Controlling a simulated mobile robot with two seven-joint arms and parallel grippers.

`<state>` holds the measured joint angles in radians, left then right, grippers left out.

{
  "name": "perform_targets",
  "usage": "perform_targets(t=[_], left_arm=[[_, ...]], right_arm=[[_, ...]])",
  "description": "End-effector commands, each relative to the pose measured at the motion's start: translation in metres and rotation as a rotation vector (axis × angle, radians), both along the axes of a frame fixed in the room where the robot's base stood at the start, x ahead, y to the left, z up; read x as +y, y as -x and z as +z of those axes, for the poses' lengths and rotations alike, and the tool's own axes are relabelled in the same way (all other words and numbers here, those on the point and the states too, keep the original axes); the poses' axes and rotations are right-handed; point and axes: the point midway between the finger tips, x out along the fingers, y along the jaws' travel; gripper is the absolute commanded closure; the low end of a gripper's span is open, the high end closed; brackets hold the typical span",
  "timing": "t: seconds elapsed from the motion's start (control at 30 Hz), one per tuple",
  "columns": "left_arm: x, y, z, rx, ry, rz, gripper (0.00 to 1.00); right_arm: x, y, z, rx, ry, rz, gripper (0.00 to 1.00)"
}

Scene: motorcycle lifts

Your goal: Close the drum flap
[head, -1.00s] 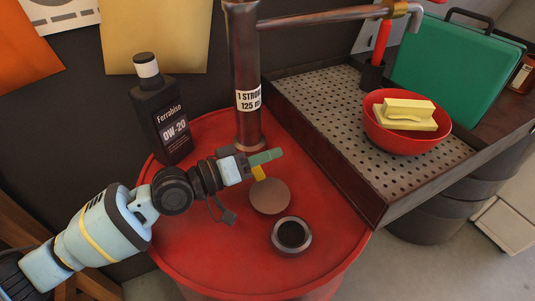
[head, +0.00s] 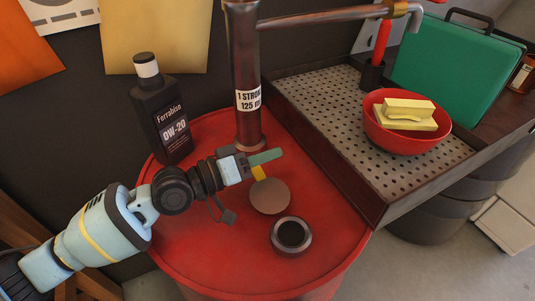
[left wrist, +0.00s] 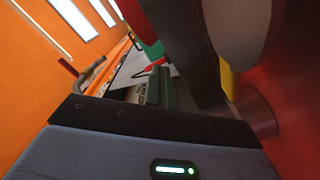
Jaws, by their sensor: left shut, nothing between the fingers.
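The drum flap (head: 270,196) is a round brownish disc on the red drum top (head: 200,235). It stands open, with a yellow piece (head: 258,173) at its far edge. The round filler opening (head: 291,235) is uncovered in front of it. My left gripper (head: 274,155) is shut and empty, its green fingers just behind the flap and yellow piece. In the left wrist view the fingers (left wrist: 161,82) are together, with the grey flap (left wrist: 236,28) and the opening's metal ring (left wrist: 256,116) to their right. Whether the gripper touches the flap cannot be told. My right gripper is out of view.
A pump pipe (head: 247,80) rises from the drum close behind my left gripper. A black oil bottle (head: 163,115) stands at the drum's back left. A perforated metal tray (head: 315,105) at right holds a red bowl (head: 385,137). The drum top's front is clear.

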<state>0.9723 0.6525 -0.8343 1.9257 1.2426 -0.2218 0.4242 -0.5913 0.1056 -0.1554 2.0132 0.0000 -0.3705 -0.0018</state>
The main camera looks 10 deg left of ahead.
Motion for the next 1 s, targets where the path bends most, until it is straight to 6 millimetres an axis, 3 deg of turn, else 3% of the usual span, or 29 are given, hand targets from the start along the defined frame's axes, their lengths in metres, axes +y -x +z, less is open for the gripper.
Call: perform_targets(t=[0.3, 0.53, 0.83, 1.0], left_arm=[[0.000, 0.000, 0.000, 0.000, 0.000, 0.000, 1.00], [0.000, 0.000, 0.000, 0.000, 0.000, 0.000, 0.72], [0.001, 0.001, 0.000, 0.000, 0.000, 0.000, 0.72], [0.015, 0.009, -0.003, 0.001, -0.002, 0.002, 0.72]], right_arm=[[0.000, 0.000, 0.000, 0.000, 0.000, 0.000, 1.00], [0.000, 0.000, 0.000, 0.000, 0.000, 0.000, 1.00], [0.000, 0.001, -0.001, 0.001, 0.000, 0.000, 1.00], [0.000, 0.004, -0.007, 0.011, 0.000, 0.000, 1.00]])
